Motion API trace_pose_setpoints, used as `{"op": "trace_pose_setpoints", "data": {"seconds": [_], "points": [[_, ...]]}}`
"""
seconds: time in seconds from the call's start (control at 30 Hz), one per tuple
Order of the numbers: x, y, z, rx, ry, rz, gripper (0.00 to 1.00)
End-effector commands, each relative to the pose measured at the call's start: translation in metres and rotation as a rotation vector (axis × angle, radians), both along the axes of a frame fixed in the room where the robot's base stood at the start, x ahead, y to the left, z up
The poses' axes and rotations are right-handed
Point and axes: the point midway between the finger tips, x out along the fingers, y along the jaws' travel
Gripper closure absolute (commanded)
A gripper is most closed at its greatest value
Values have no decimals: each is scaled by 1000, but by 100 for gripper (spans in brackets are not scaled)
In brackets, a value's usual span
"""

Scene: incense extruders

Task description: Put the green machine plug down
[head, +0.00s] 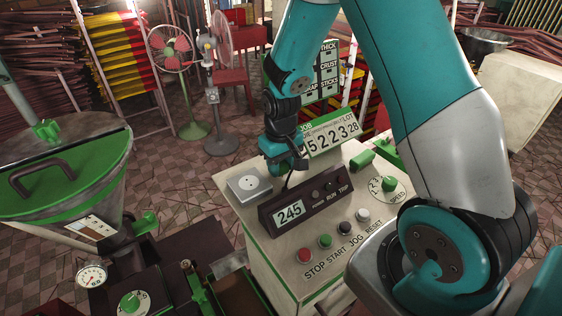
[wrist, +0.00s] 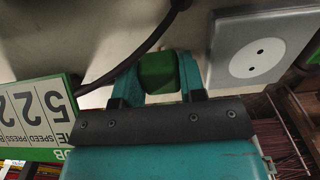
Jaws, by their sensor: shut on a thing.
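My gripper (wrist: 158,82) is shut on the green machine plug (wrist: 158,72), which sits between its two teal fingers in the wrist view. In the head view my gripper (head: 283,168) is over the back edge of the pale control cabinet (head: 262,217), and it hides most of the plug. A black cable (wrist: 130,58) curves past the plug in the wrist view. The grey two-hole socket plate (wrist: 258,50) is just right of the plug there. The socket plate (head: 249,185) is left of my gripper in the head view. I cannot tell whether the plug touches the cabinet.
A dark display box reading 245 (head: 306,203) stands on the cabinet, in front of my gripper. A number board (head: 332,135) stands behind it. Buttons and a speed dial (head: 388,190) take up the front and right. A green-lidded hopper (head: 60,165) is at the left.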

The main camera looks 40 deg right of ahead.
Motion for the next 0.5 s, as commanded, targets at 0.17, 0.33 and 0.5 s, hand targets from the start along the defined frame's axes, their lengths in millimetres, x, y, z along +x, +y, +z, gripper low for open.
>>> {"op": "trace_pose_setpoints", "data": {"seconds": [0.17,0.33,0.5], "points": [[0,0,-1,0,-1,0,100],[0,0,-5,0,-1,0,100],[0,0,-10,0,-1,0,100]]}}
